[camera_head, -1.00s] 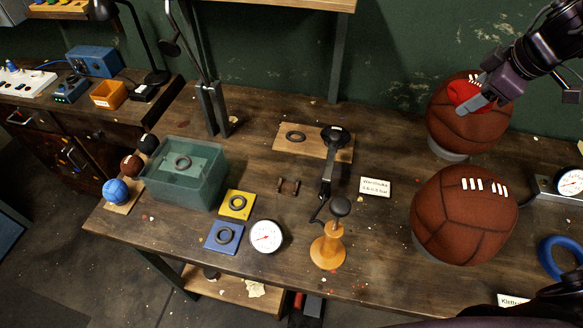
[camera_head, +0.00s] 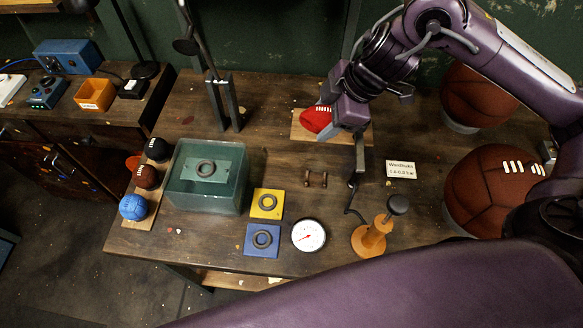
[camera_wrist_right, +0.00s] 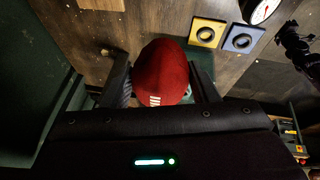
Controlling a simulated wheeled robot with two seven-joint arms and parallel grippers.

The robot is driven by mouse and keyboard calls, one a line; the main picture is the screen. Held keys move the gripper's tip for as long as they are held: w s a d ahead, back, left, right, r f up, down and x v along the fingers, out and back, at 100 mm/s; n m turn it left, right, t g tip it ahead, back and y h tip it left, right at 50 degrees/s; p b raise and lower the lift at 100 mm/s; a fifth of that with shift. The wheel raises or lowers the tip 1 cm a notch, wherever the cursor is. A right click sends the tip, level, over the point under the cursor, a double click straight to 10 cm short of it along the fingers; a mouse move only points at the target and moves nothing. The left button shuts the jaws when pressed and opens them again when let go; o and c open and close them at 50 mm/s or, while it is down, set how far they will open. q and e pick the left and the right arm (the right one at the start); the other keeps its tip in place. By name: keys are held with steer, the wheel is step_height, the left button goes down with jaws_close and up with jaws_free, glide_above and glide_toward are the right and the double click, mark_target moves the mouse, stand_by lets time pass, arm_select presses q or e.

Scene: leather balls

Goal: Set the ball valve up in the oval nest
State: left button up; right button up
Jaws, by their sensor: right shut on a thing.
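My right gripper (camera_head: 345,128) is shut on a small red ball (camera_head: 314,119) with white laces. The ball is over the wooden board (camera_head: 361,137) at the back of the bench; whether it touches it I cannot tell. The dark ring that lay on this board is hidden by ball and gripper. In the right wrist view the red ball (camera_wrist_right: 162,68) sits between the two fingers, its white laces toward the gripper. A valve cannot be made out. Other dark rings lie on a yellow plate (camera_head: 257,212), a blue plate (camera_head: 252,248) and a green tank (camera_head: 187,196).
An orange-based stand with a dark knob (camera_head: 372,240), a round gauge (camera_head: 309,235) and a card (camera_head: 401,169) stand nearby. Two large brown balls (camera_head: 490,195) fill the right. Small balls (camera_head: 133,207) line a strip at left. A lamp post (camera_head: 222,105) stands behind the tank.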

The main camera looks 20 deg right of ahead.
steer(key=shift+a+f, duration=0.2)
steer(key=shift+f, duration=0.1)
steer(key=f+b, duration=0.1)
steer(key=f, duration=0.3)
steer(key=f+b, duration=0.1)
steer(key=f, duration=0.4)
steer(key=f+b, duration=0.1)
steer(key=f, duration=0.4)
steer(key=shift+s+d, duration=0.25)
steer(key=shift+d, duration=0.1)
steer(key=shift+f, duration=2.6)
steer(key=shift+b, duration=0.3)
steer(key=shift+f, duration=0.15)
steer(key=o, duration=1)
steer(key=shift+o, duration=0.2)
